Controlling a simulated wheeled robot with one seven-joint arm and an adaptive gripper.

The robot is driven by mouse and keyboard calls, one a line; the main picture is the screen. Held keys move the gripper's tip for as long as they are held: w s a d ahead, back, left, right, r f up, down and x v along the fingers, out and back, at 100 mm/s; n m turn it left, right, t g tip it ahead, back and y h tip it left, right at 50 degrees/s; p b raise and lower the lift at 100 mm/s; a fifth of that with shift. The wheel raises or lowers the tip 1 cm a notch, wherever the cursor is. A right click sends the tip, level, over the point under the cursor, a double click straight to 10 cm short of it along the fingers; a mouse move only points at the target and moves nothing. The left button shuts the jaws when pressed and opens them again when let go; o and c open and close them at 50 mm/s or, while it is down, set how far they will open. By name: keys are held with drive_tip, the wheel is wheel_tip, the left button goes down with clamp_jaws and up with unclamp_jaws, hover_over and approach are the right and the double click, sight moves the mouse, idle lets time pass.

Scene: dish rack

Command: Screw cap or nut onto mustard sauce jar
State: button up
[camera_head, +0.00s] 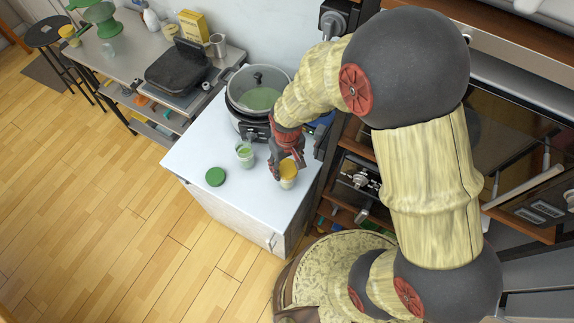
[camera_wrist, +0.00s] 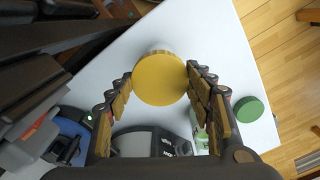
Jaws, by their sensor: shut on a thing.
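The mustard sauce jar (camera_head: 287,183) stands upright near the front right of the white counter. The yellow cap (camera_head: 289,168) sits at its top; whether the threads are engaged cannot be seen. My gripper (camera_head: 287,164) comes down from above and is shut on the cap. In the wrist view the round yellow cap (camera_wrist: 160,78) lies between my two fingers, which touch its left and right sides. The cap hides most of the jar there; only a pale bit shows behind its far edge.
A green lid (camera_head: 215,176) lies flat on the white counter (camera_head: 228,205). A small jar with green contents (camera_head: 245,156) stands left of my gripper. A lidded pot (camera_head: 258,92) stands behind. The counter's front left is clear.

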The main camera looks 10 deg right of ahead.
idle(0.3)
drive_tip(key=m, duration=0.4)
drive_tip(key=shift+m, duration=0.3)
drive_tip(key=shift+m, duration=2.3)
drive_tip(key=m, duration=0.4)
drive_tip(key=shift+m+p, duration=0.3)
drive_tip(key=shift+p, duration=0.05)
drive_tip(key=o, duration=1.3)
drive_tip(key=shift+o, duration=0.2)
